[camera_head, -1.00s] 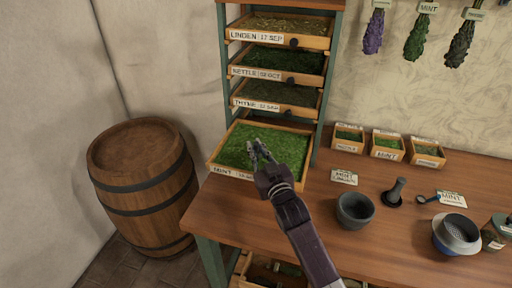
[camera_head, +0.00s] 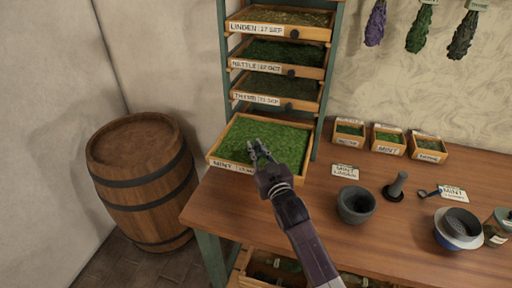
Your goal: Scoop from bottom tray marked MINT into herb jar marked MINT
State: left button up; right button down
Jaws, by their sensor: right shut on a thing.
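The bottom tray (camera_head: 301,168), labelled MINT, sticks out of the rack below the other trays and is filled with green herb. My right gripper (camera_head: 260,148) reaches over its front edge, fingertips at the herb. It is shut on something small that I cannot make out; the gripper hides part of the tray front. A glass jar (camera_head: 497,228) with a pale label stands at the right edge of the table, partly cut off; its label is unreadable. A small dark spoon-like tool (camera_head: 429,192) lies beside a MINT card (camera_head: 453,194). My left gripper is out of view.
Trays labelled linden (camera_head: 276,32), nettle (camera_head: 270,68) and thyme (camera_head: 270,102) are above. On the table (camera_head: 400,245) stand a mortar (camera_head: 356,204), a pestle (camera_head: 396,188), a bowl with a sieve-like top (camera_head: 457,230) and small herb boxes (camera_head: 388,150). A barrel (camera_head: 143,180) stands left.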

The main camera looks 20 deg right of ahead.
jog(key=shift+d, duration=0.1)
jog(key=shift+s+d+p, duration=0.55)
jog(key=shift+s+d, duration=0.15)
jog(key=shift+d, duration=0.25)
jog(key=shift+r, duration=0.1)
notch_tip(320, 180, up, 6)
jog(key=p, duration=0.5)
jog(key=shift+p, duration=0.3)
